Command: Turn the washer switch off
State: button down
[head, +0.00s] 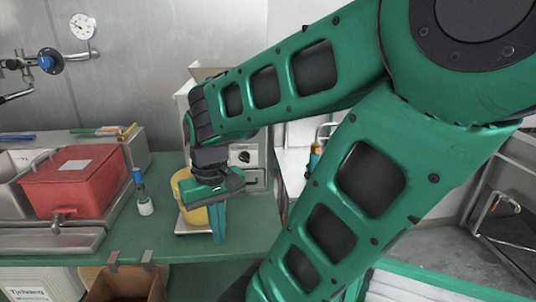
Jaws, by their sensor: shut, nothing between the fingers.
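I cannot tell for sure which part is the washer switch. A small white fitting with a blue top (142,193) stands upright on the green counter, left of my gripper. A grey machine (254,137) with a black dial (243,157) on its front stands behind my gripper. My gripper (219,238) is shut and empty, pointing down in front of the machine. It stands apart from the blue-topped fitting and hides part of the machine's lower front. A yellow round container (184,206) shows partly behind the gripper.
A red box with a tap (75,180) sits by a metal sink at left. The green counter (150,236) is bare around the blue-topped fitting. A brown open box (125,283) is below the counter's front edge. My arm covers much of the right side.

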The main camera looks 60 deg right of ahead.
aim_at(243, 156)
jog(key=z, duration=2.8)
jog(key=k, duration=0.95)
jog(key=u, duration=0.95)
jog(key=i, duration=1.05)
jog(key=u, duration=0.1)
